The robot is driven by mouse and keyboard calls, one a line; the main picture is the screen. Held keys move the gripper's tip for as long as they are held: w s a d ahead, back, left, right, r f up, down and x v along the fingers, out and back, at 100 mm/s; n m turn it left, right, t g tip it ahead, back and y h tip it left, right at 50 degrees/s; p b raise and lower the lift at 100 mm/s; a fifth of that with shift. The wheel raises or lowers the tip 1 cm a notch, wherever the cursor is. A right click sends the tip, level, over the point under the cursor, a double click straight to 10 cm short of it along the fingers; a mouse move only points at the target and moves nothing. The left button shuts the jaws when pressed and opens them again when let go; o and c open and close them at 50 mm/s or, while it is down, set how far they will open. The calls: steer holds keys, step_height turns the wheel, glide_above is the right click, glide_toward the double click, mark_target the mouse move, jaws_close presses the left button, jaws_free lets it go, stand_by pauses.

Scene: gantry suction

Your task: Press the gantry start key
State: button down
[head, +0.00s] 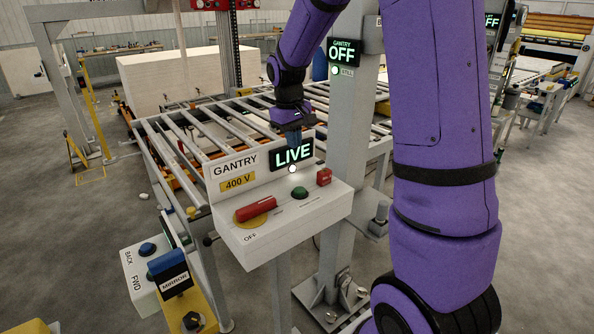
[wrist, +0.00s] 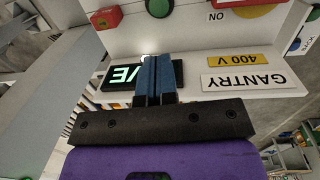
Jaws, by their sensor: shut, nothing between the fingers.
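The gantry console (head: 240,240) is a pale box with an upright back plate reading GANTRY and 400 V and a lit LIVE display (head: 292,152). On its top are a green round button (head: 299,193), a red handle (head: 256,209) on a yellow disc, and a small red block (head: 324,177). I cannot tell which of these is the start key. My gripper (head: 293,140) is shut and empty, with blue fingers pointing down by the LIVE display, above the green button's level. In the wrist view, the fingers (wrist: 153,90) cover part of that display; the green button (wrist: 180,14) lies beyond the tips.
A grey post (head: 350,130) behind the console carries a lit GANTRY OFF sign (head: 342,52). A roller conveyor (head: 190,140) runs behind. A lower box with BACK, FWD and MIRROR labels (head: 174,281) stands at the front left. The floor at left is open.

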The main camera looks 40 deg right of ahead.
mark_target(299, 190)
steer(key=f, duration=0.9)
steer(key=d+f, duration=0.1)
steer(key=f, duration=0.3)
steer(key=shift+s+f, duration=0.3)
steer(key=shift+f, duration=0.05)
steer(key=shift+s+f, duration=0.25)
steer(key=shift+f, duration=0.95)
steer(key=shift+r, duration=0.1)
step_height(299, 190, up, 14)
steer(key=w+a, duration=0.1)
steer(key=shift+r, duration=0.2)
stand_by(0.8)
